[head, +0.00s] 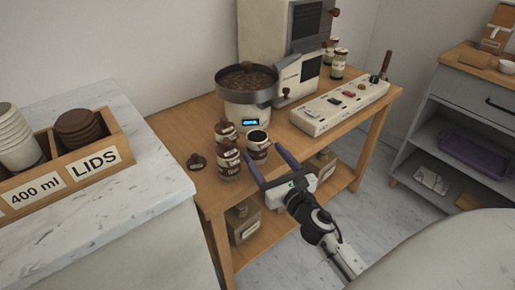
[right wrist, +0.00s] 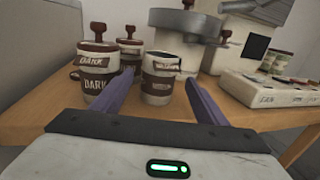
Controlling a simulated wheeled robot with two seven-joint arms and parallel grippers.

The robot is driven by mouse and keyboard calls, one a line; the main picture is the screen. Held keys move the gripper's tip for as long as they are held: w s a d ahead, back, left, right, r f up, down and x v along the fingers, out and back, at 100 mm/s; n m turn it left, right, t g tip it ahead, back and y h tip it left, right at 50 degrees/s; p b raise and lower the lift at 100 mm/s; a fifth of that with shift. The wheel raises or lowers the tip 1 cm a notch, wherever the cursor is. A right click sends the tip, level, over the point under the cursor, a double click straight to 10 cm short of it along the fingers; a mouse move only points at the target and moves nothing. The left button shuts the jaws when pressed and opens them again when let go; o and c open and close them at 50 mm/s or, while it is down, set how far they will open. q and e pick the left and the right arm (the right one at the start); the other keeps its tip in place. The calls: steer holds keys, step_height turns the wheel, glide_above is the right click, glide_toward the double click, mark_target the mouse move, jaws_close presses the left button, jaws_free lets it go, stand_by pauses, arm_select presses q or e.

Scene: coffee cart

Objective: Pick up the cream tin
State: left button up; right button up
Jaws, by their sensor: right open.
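An open cream tin (head: 258,152) with a brown band and a dark inside stands upright near the front edge of the wooden cart. In the right wrist view this tin (right wrist: 158,90) shows between my two purple fingers. My right gripper (head: 264,157) is open and empty, its fingertips close to the front of the tin, one toward each side. I cannot tell whether a finger touches it. Two similar lidded tins stand left of it, a nearer one (head: 229,163) marked DARK and a farther one (head: 225,132). My left gripper is out of view.
A loose brown lid (head: 196,162) lies left of the tins. A grinder or scale with a bean-filled pan (head: 247,83) stands behind. A long labelled panel (head: 338,108) lies to the right. A marble counter (head: 120,215) with a LIDS crate (head: 95,165) stands at left.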

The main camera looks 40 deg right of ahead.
mark_target(257, 143)
steer(key=shift+w+r, duration=0.15)
steer(key=shift+w, duration=0.25)
steer(key=w, duration=0.4)
steer(key=shift+w+d+r+p, duration=0.15)
steer(key=shift+w+d+p, duration=0.15)
steer(key=shift+p, duration=0.1)
steer(key=c, duration=1.4)
